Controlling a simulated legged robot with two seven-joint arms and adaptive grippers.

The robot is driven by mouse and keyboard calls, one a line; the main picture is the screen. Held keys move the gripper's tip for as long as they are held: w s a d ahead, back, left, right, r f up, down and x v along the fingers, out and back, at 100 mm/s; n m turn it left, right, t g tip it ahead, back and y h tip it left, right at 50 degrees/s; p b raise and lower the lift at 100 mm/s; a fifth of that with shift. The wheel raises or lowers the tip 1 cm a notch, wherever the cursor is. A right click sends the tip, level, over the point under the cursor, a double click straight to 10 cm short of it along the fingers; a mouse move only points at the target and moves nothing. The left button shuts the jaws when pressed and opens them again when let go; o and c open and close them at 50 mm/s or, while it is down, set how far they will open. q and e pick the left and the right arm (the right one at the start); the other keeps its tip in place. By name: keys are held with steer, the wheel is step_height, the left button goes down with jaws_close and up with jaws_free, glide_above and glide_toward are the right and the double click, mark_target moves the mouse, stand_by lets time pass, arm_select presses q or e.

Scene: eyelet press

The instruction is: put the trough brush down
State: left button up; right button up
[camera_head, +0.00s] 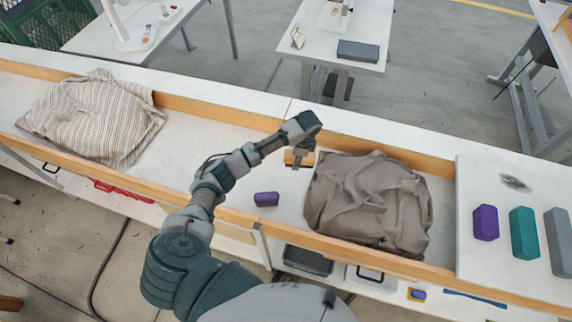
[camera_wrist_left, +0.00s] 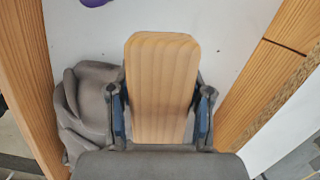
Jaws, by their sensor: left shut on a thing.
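The trough brush (camera_wrist_left: 161,88) has a flat pale wooden back with rounded corners. In the left wrist view it lies between the two fingers of my left gripper (camera_wrist_left: 161,115), which is shut on it. In the head view the brush (camera_head: 299,158) shows as a small tan block under my left gripper (camera_head: 301,161), over the white trough floor (camera_head: 225,155), just left of the brown-grey cloth. I cannot tell if the brush touches the floor. Its underside is hidden. My right gripper is not in view.
A crumpled brown-grey cloth (camera_head: 368,205) lies right of the brush. A striped cloth (camera_head: 93,118) lies at the trough's left. A purple block (camera_head: 266,199) sits near the front wooden rail (camera_head: 150,199). The floor between striped cloth and brush is mostly clear.

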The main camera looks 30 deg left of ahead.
mark_target(281, 158)
arm_select(q)
steer(key=w+a+f+m+t+b, duration=0.2)
steer(key=w+a+f+m+b, duration=0.3)
steer(key=a+m, duration=0.5)
steer(key=shift+m, duration=0.8)
steer(key=f, duration=0.2)
steer(key=f+b, duration=0.1)
steer(key=f, duration=0.2)
steer(key=w+f+b, duration=0.1)
steer(key=f, duration=0.2)
steer(key=shift+a+f, duration=0.25)
steer(key=shift+a, duration=0.1)
steer(key=shift+d+f, duration=0.15)
steer(key=shift+f, duration=0.1)
steer(key=shift+d+r, duration=0.2)
steer(key=shift+d, duration=0.35)
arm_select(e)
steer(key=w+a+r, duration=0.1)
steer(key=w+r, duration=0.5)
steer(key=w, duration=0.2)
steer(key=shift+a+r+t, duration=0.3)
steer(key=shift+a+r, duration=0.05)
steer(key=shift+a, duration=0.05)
